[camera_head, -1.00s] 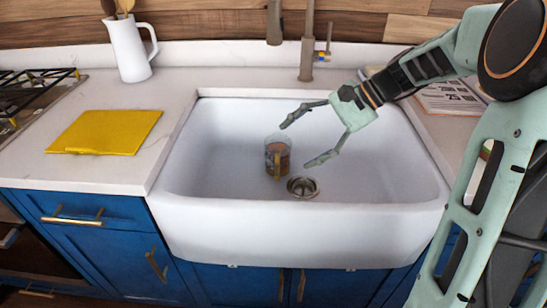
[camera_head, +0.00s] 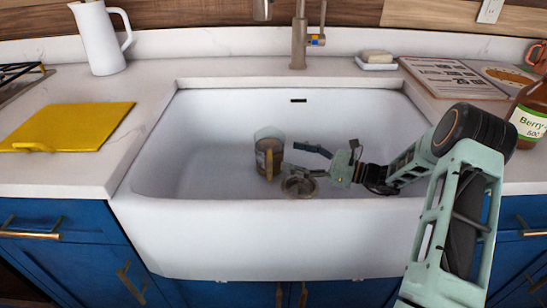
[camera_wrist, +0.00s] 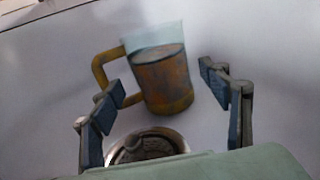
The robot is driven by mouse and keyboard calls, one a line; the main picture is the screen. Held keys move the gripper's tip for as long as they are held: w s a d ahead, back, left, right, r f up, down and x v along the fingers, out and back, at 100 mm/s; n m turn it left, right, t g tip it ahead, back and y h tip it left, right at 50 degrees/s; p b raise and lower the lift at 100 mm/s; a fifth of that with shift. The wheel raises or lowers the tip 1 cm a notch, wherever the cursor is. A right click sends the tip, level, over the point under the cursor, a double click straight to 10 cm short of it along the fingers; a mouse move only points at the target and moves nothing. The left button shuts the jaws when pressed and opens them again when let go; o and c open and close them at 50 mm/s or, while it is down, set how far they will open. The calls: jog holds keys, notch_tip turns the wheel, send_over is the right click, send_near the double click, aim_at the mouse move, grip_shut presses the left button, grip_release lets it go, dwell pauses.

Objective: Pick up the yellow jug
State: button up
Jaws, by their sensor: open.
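The yellow jug (camera_head: 268,156) stands in the white sink, just behind and left of the drain. It has a clear upper part, a worn orange-brown lower part and a yellow handle. In the wrist view the jug (camera_wrist: 163,82) is ahead of the fingers, with its handle on the left. My gripper (camera_head: 308,160) is low in the sink, to the right of the jug, with its fingers pointing left towards it. In the wrist view my gripper (camera_wrist: 165,88) is open, with the fingers apart and nothing held between them.
The sink's (camera_head: 205,222) front wall stands close to my arm. The drain (camera_head: 299,186) lies beneath the fingers. The faucet (camera_head: 299,45) is behind. A yellow board (camera_head: 75,125) and white pitcher (camera_head: 100,40) are on the left counter. A brown bottle (camera_head: 529,112) is at right.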

aim_at(283, 154)
jog(key=b+x, duration=0.2)
jog(key=x, duration=0.4)
jog(key=shift+a, duration=0.15)
jog(key=shift+w+a, duration=0.2)
jog(key=shift+a, duration=0.2)
jog(key=shift+c, duration=0.5)
jog(key=shift+r, duration=0.15)
jog(key=c, duration=1.5)
jog(key=shift+o, duration=0.2)
jog(key=shift+r, duration=0.15)
jog(key=shift+r+p, duration=0.65)
jog(key=shift+r, duration=0.45)
jog(key=s+d+r+p, duration=0.5)
jog(key=s+r, duration=0.5)
jog(key=s, duration=0.2)
jog(key=shift+d+r, duration=0.2)
jog(key=shift+d, duration=0.55)
